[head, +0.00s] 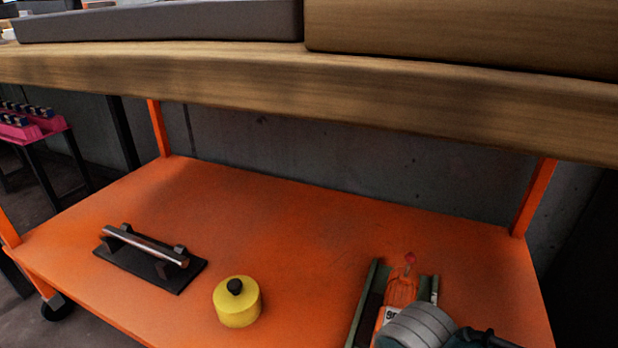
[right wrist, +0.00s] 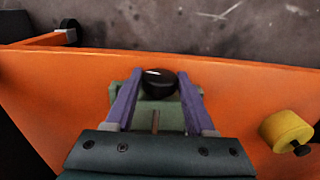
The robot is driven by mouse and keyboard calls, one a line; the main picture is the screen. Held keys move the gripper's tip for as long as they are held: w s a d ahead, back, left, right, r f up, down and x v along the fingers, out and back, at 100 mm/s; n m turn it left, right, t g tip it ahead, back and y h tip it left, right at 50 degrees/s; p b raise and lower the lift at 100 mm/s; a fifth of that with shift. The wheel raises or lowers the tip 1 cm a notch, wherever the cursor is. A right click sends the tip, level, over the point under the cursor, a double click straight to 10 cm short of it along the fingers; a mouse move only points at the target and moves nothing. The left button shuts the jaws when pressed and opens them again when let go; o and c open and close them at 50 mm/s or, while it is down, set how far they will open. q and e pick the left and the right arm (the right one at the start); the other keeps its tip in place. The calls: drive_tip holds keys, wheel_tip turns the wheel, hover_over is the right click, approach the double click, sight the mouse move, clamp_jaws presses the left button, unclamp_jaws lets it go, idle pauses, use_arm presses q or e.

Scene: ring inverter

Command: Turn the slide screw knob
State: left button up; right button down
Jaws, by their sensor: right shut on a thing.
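In the right wrist view, a round, glossy black knob (right wrist: 159,83) sits at the far end of a pale green slide base (right wrist: 157,117). My right gripper (right wrist: 158,86) has its two purple fingers on either side of the knob and is shut on it. In the head view, the green slide (head: 362,305) shows at the lower right of the orange shelf, partly covered by my right wrist. The knob and my right fingertips are hidden there. My left gripper is not in view.
The orange shelf (head: 290,215) also holds a yellow cylinder (head: 237,303) with a black knob and a dark plate with a metal bar handle (head: 146,247). A thick wooden top (head: 330,85) overhangs the shelf.

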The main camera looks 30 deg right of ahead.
drive_tip(key=shift+a, duration=0.1)
drive_tip(key=shift+w+g+h, duration=0.1)
drive_tip(key=shift+g+h, duration=0.2)
drive_tip(key=shift+g, duration=0.1)
drive_tip(key=shift+w+a+f+g+h+b, duration=0.1)
drive_tip(key=shift+f+g+h+b, duration=0.05)
drive_tip(key=shift+g+h+b, duration=0.45)
drive_tip(key=g+h+b, duration=0.1)
drive_tip(key=b, duration=0.2)
drive_tip(key=g+h+b, duration=0.1)
drive_tip(key=b, duration=0.2)
drive_tip(key=shift+w+a+f+g, duration=0.15)
drive_tip(key=shift+w+f+g, duration=0.05)
drive_tip(key=shift+f+g, duration=0.1)
drive_tip(key=shift+r+g+h+b, duration=0.3)
drive_tip(key=shift+g+h+b, duration=0.1)
drive_tip(key=shift+b, duration=0.55)
drive_tip(key=shift+c, duration=1.2)
unclamp_jaws()
